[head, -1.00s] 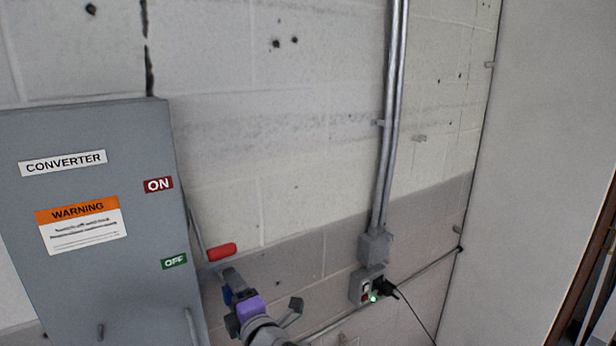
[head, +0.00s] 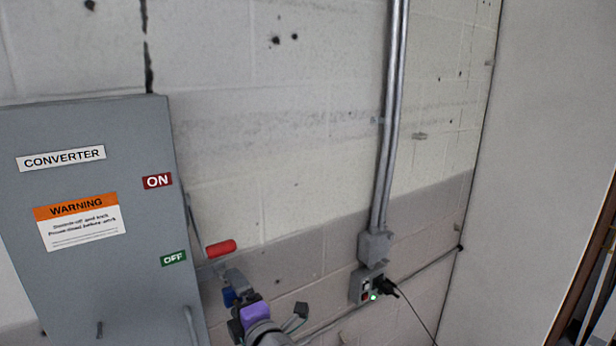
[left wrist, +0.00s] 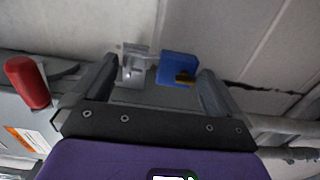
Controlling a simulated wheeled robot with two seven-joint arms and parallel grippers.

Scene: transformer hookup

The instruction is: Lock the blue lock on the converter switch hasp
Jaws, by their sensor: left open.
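The grey converter box (head: 90,210) fills the left of the head view. Its switch lever with a red handle (head: 221,248) sticks out on the right side, near the OFF label (head: 173,258). The blue lock (head: 229,297) is below the handle; in the left wrist view the lock (left wrist: 178,68) has a brass-coloured part and sits beside a light grey hasp piece (left wrist: 135,64). I cannot tell whether its shackle is shut. My left gripper (head: 236,298) is open, with the lock and hasp piece between or just beyond its fingers (left wrist: 155,85). My right gripper is not in view.
A vertical metal conduit (head: 387,130) runs down the block wall to a small outlet box (head: 366,285) with a black plug and cord. A pale panel (head: 530,150) stands at the right. The wall between box and conduit is clear.

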